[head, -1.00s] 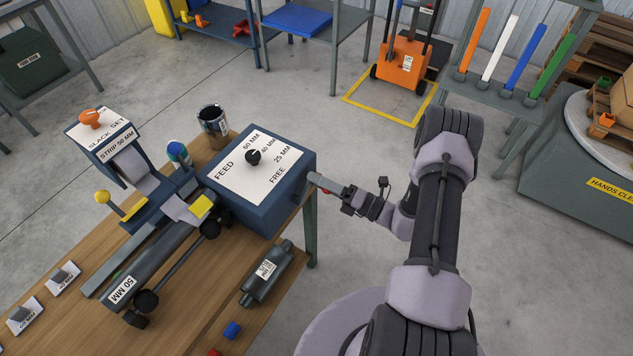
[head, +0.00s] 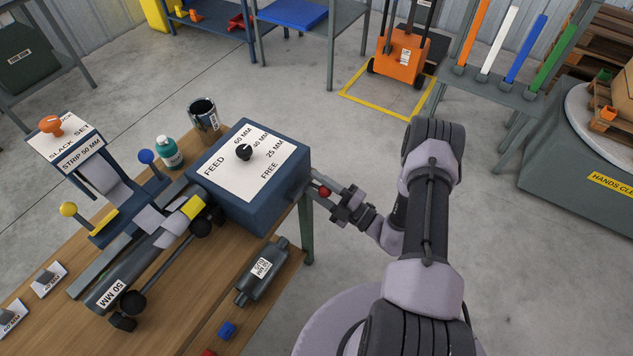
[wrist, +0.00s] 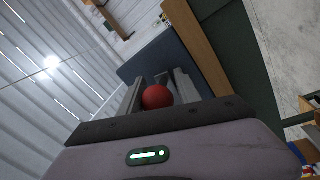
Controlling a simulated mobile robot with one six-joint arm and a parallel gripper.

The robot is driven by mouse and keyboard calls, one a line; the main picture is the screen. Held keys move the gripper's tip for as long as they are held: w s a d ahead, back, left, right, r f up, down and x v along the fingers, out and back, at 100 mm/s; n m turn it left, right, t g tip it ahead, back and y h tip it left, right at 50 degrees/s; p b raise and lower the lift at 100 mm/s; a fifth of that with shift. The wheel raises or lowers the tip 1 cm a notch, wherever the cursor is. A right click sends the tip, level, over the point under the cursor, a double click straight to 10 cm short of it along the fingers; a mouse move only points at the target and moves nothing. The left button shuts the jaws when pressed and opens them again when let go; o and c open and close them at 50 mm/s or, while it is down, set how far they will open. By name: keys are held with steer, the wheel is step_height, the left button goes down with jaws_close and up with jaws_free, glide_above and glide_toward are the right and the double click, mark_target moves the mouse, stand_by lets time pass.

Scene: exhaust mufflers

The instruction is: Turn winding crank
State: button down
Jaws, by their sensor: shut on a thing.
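The blue feed box (head: 262,213) stands on the bench's right end, with a black pointer knob (head: 244,152) on its white top plate. The crank's red knob (head: 325,192) is at the box's right side. My gripper (head: 329,196) reaches in from the right and is shut on this knob, just off the box wall. In the wrist view the red knob (wrist: 157,97) sits between the two grey fingers (wrist: 158,92), with the box's dark side (wrist: 150,66) beyond. The crank's arm is mostly hidden by my gripper.
A dark muffler (head: 262,272) lies on the wooden bench (head: 185,318) below the box. An open can (head: 203,116) and a green bottle (head: 170,153) stand behind. The slack-set stand (head: 82,158) has orange, yellow and blue knobs.

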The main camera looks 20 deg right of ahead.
steer(key=shift+f+m, duration=0.35)
steer(key=shift+m, duration=0.45)
steer(key=c, duration=1)
jaws_free()
steer(key=p+v, duration=0.2)
steer(key=v, duration=1.5)
steer(key=shift+s+a+p, duration=0.2)
steer(key=shift+s+p, duration=0.15)
